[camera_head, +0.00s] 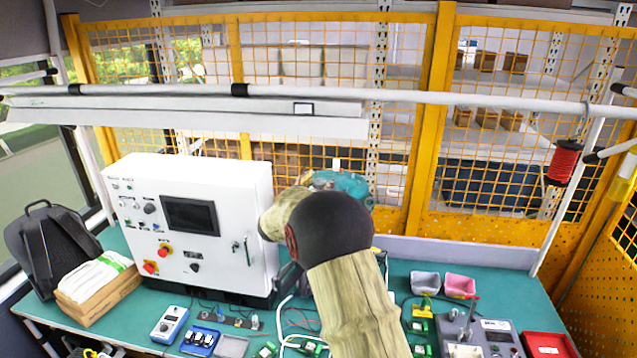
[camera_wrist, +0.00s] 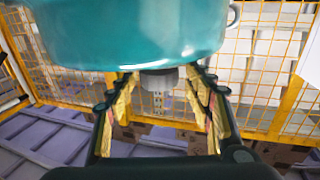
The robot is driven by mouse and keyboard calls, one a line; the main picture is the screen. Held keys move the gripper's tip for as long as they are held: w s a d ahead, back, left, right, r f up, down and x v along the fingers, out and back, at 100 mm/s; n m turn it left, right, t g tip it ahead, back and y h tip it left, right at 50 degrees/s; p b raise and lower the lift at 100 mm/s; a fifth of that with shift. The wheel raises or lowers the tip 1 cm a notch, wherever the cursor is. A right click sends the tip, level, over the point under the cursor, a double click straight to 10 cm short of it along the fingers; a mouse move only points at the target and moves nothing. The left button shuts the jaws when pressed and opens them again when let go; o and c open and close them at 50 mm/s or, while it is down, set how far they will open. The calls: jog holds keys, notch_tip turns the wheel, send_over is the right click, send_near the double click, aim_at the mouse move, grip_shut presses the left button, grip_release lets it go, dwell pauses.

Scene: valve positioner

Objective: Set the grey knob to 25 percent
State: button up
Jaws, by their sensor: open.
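The teal valve positioner body (camera_head: 345,183) shows just past my arm in the head view, partly hidden by it. In the wrist view its rounded teal housing (camera_wrist: 130,35) fills the top of the picture. A short grey cylinder, which looks like the grey knob (camera_wrist: 159,80), sticks out below the housing. My gripper (camera_wrist: 160,78) is open, with one finger on each side of the grey cylinder. Gaps seem to show on both sides; I cannot tell contact for certain. No scale or pointer can be read. My arm hides the gripper in the head view.
A white control cabinet (camera_head: 188,222) stands left of my arm on the green bench (camera_head: 120,325). Small devices and cables lie along the front. Grey and pink bins (camera_head: 460,284) and a red tray (camera_head: 548,345) are at right. Yellow mesh fencing (camera_head: 330,60) closes the back.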

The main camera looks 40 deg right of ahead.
jog(key=shift+a, duration=0.1)
jog(key=v, duration=1.1)
jog(key=shift+s+a, duration=0.2)
jog(key=shift+a, duration=0.15)
